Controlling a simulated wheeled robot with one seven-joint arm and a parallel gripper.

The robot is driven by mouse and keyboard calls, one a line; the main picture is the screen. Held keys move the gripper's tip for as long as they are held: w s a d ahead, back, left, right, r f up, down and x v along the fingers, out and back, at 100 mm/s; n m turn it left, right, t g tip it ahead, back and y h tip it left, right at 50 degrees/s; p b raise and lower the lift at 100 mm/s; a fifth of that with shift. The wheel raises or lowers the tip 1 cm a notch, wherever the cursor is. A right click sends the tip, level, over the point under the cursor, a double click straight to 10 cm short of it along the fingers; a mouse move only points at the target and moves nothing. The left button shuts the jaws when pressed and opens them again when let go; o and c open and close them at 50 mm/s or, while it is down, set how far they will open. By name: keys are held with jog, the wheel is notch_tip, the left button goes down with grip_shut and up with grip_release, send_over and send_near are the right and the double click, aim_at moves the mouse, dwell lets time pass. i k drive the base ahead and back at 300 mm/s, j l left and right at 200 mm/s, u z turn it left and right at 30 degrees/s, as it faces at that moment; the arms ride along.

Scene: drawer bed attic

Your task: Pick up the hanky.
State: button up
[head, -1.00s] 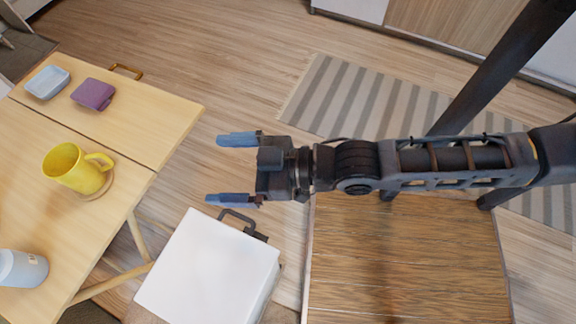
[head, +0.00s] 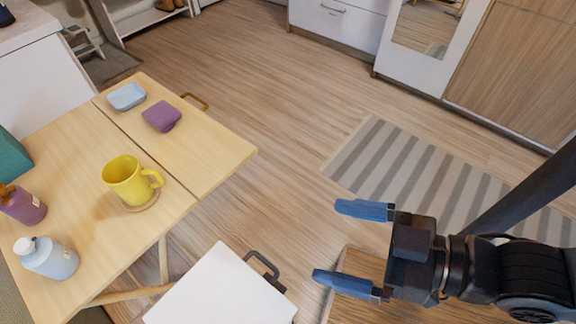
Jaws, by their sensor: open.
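The hanky looks to be the folded purple cloth (head: 162,116) lying on the far part of the wooden table (head: 215,150), in the head view.
A yellow mug (head: 127,182) stands on a round coaster. Bottles (head: 48,258) stand at the table's left. A white-topped case (head: 222,290) with a dark handle is in front. A striped rug (head: 400,165) lies at right. Open floor lies behind the table.

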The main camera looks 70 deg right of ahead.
aim_at(162, 114)
jog(key=k+l, duration=0.15)
jog(key=l, duration=0.25)
jog(key=k+l, duration=0.1)
jog(key=l, duration=0.25)
jog(key=k+l, duration=0.15)
jog(key=l, duration=0.25)
